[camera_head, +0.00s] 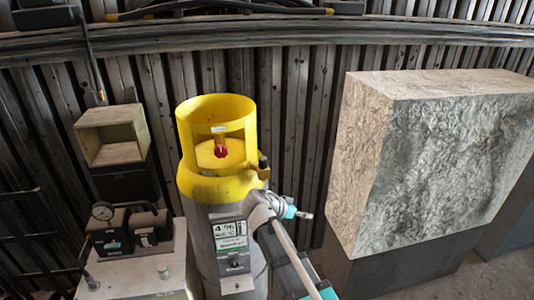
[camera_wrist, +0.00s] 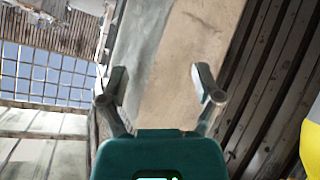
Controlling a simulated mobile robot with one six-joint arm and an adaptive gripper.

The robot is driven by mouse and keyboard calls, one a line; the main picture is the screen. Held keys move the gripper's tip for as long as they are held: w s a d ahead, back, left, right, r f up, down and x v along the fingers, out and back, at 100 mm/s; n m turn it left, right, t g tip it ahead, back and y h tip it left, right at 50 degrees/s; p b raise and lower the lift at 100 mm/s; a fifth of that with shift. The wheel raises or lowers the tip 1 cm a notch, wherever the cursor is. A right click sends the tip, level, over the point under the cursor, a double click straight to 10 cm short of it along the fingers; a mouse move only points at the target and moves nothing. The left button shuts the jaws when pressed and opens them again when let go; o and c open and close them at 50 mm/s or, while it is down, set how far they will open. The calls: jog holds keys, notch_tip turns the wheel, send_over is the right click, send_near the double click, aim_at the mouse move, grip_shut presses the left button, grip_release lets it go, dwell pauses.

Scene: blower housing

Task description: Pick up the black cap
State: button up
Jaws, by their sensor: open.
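A small dark piece (camera_head: 263,166), possibly the black cap, shows at the right side of the yellow collar on a tall grey cylinder (camera_head: 206,235). It is too small to tell its exact shape or how it is held. The yellow collar (camera_head: 190,120) has cut-out windows, with a red knob (camera_head: 220,151) inside. My gripper (camera_head: 308,216) is to the right of the cylinder, below the dark piece and apart from it. In the wrist view my gripper (camera_wrist: 158,88) has its two fingers spread with nothing between them. No black cap is clear in the wrist view.
A large rough stone-like block (camera_head: 440,160) stands at the right on a dark base. A compressor with a gauge (camera_head: 130,228) sits on a grey box at the lower left, below an open wooden box (camera_head: 112,137). A ribbed wall (camera_head: 300,120) runs behind.

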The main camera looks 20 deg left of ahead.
jog(key=s+a+r+t+p, duration=0.2)
jog(key=a+r+t+p, duration=0.2)
jog(key=a+r, duration=0.7)
jog(key=m+t+p, duration=0.1)
jog(key=t+p, duration=0.1)
jog(key=t, duration=0.1)
send_near(260, 163)
jog(key=shift+s+a+r+y, duration=0.2)
jog(key=shift+s+a+r, duration=0.1)
jog(key=shift+s, duration=0.15)
jog(key=shift+s+a+r+y, duration=0.2)
jog(key=shift+s+r, duration=0.1)
jog(key=shift+s, duration=0.2)
jog(key=b+x, duration=0.1)
jog(key=x, duration=0.7)
jog(key=shift+w+d+f, duration=0.15)
jog(key=shift+w, duration=0.15)
jog(key=shift+f+b+x, duration=0.1)
jog(key=shift+b+x, duration=0.2)
jog(key=shift+x, duration=1.05)
jog(key=shift+f+b+x, duration=0.15)
jog(key=shift+b+x, duration=0.15)
jog(key=shift+x, duration=1)
jog(key=shift+s+d, duration=0.1)
